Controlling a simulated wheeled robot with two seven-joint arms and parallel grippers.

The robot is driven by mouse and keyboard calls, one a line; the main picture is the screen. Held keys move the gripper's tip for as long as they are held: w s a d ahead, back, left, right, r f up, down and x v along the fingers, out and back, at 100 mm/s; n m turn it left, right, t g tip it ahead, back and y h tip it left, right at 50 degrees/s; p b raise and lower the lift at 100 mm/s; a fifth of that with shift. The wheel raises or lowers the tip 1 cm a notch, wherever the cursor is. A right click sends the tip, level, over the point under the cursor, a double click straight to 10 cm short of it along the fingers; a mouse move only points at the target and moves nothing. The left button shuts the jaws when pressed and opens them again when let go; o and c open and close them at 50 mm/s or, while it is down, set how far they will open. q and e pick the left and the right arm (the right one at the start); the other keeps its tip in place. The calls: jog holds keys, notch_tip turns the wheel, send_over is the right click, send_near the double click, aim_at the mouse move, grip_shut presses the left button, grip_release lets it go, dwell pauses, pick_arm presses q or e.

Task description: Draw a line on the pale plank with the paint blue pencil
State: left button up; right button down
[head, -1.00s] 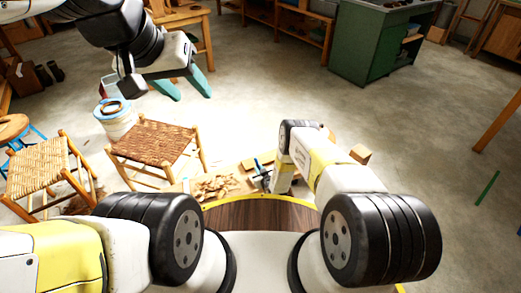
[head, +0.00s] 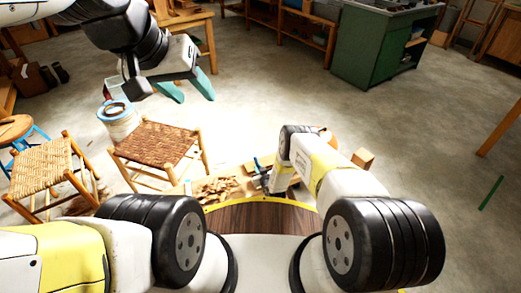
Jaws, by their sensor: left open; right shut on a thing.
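My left gripper (head: 197,99) is at the upper left in the head view. Its two teal fingers are apart and empty, above the floor. My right gripper (head: 266,182) is low in the middle, mostly hidden behind my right forearm. It is shut on a slim blue piece, which looks like the paint blue pencil (head: 258,163); only its upper end shows. Pale wood (head: 241,187), perhaps the pale plank, lies just left of that gripper among brown shavings. I cannot tell whether the pencil's tip touches it, and no drawn line can be made out.
A wooden block (head: 363,159) is right of my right forearm. A green cabinet (head: 381,50) stands at the back. A green strip (head: 491,193) lies on open floor at right.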

dwell(0.3)
jog(key=shift+r, duration=2.95)
